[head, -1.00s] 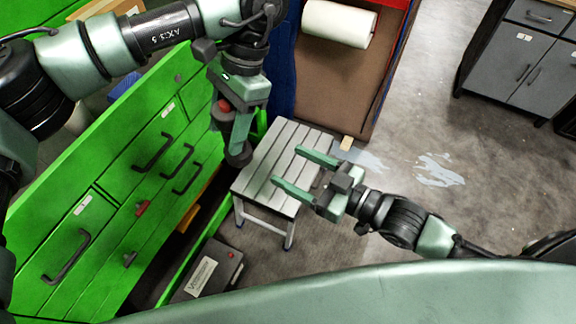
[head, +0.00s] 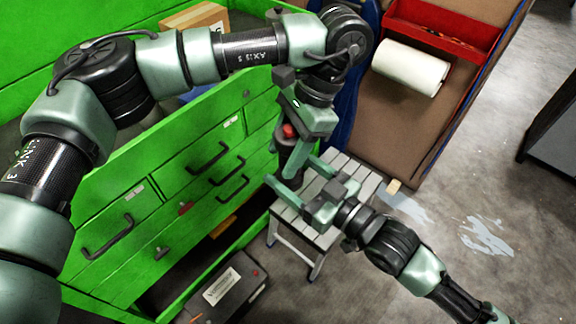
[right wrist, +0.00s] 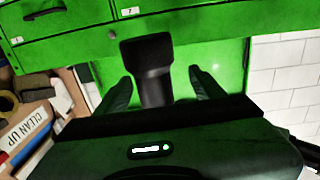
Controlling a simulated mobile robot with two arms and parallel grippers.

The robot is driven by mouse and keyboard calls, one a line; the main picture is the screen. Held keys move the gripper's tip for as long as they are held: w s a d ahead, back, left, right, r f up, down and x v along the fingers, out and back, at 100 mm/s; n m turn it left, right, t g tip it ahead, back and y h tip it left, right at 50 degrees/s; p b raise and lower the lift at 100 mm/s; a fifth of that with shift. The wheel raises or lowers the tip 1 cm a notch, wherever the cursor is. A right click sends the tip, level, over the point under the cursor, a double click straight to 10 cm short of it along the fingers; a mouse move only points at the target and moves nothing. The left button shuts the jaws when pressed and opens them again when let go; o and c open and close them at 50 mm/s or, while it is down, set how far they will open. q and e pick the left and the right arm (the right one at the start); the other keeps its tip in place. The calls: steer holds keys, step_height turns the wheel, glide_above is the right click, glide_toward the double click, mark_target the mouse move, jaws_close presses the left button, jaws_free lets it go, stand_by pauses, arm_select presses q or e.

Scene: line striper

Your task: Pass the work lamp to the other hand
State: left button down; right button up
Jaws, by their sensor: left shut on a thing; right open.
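The work lamp (head: 286,147) is dark grey with a red part near its top, and it is partly hidden by gripper fingers in the head view. My left gripper (head: 297,151) points down from above and is shut on the lamp, holding it above the grey step stool. My right gripper (head: 290,169) is open, with its fingertips close to the lamp's lower part. In the right wrist view the dark lamp (right wrist: 152,65) stands between the two open fingers of my right gripper (right wrist: 161,74), with a visible gap on each side.
The green drawer cabinet (head: 130,205) is close on the left, with black handles. The step stool (head: 365,190) stands below the grippers. A dark case (head: 238,280) lies on the floor by the cabinet. A paper roll (head: 410,68) and red tray (head: 450,30) are at the upper right.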

steer(key=shift+w+a, duration=0.35)
steer(key=shift+a, duration=0.05)
steer(key=c, duration=1.4)
arm_select(q)
steer(key=c, duration=0.6)
jaws_free()
arm_select(e)
steer(key=shift+r, duration=0.1)
jaws_close()
arm_select(q)
steer(key=shift+o, duration=0.2)
